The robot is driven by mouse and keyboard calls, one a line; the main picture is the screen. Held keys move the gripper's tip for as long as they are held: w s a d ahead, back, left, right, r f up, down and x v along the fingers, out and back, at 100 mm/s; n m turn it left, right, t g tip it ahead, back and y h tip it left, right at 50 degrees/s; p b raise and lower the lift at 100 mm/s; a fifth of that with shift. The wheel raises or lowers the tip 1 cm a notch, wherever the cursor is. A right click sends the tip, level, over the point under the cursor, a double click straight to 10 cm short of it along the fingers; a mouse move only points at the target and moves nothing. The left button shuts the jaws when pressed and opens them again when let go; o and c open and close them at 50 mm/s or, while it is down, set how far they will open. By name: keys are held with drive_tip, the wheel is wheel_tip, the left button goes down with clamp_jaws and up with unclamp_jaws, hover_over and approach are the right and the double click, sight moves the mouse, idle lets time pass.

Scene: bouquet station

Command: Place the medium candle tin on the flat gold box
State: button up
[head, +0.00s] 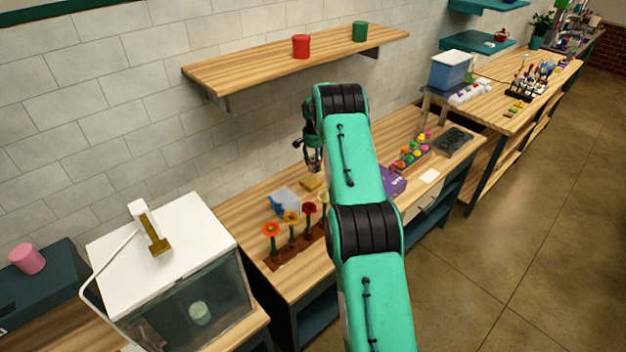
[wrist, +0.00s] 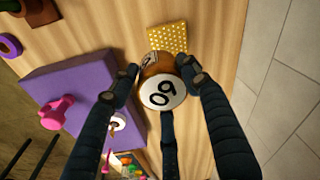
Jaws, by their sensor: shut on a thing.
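My gripper (wrist: 160,76) is shut on the medium candle tin (wrist: 162,92), a round amber-brown tin with a white face printed with dark digits. The fingers press on its sides. The flat gold box (wrist: 168,39), gold with pale dots, lies on the wooden table just beyond the tin in the wrist view; the tin partly overlaps its near edge there. In the head view my gripper (head: 314,158) hangs over the table, above the gold box (head: 311,184). The tin cannot be made out in the head view. The gap between tin and box is hard to judge.
A purple box (wrist: 75,100) with a pink object on it stands left of the tin in the wrist view. A blue-white box (head: 284,201) and potted flowers (head: 290,228) stand near the gold box. A wall shelf (head: 300,60) holds red and green cylinders.

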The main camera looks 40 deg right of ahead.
drive_tip(key=shift+f+p, duration=0.4)
drive_tip(key=shift+f, duration=2.15)
drive_tip(key=shift+f+p, duration=0.3)
drive_tip(key=shift+f, duration=1.6)
drive_tip(key=shift+f, duration=0.2)
drive_tip(key=o, duration=1.3)
drive_tip(key=shift+r, duration=0.25)
drive_tip(key=shift+s+a+r+b, duration=0.15)
drive_tip(key=shift+r+b, duration=0.1)
drive_tip(key=shift+r, duration=1.75)
drive_tip(key=shift+s+a+r+b, duration=0.1)
drive_tip(key=shift+a+r+b, duration=0.15)
drive_tip(key=shift+r, duration=1.7)
drive_tip(key=shift+s+a+r+b, duration=0.15)
drive_tip(key=shift+r+b, duration=0.15)
drive_tip(key=shift+r, duration=1.7)
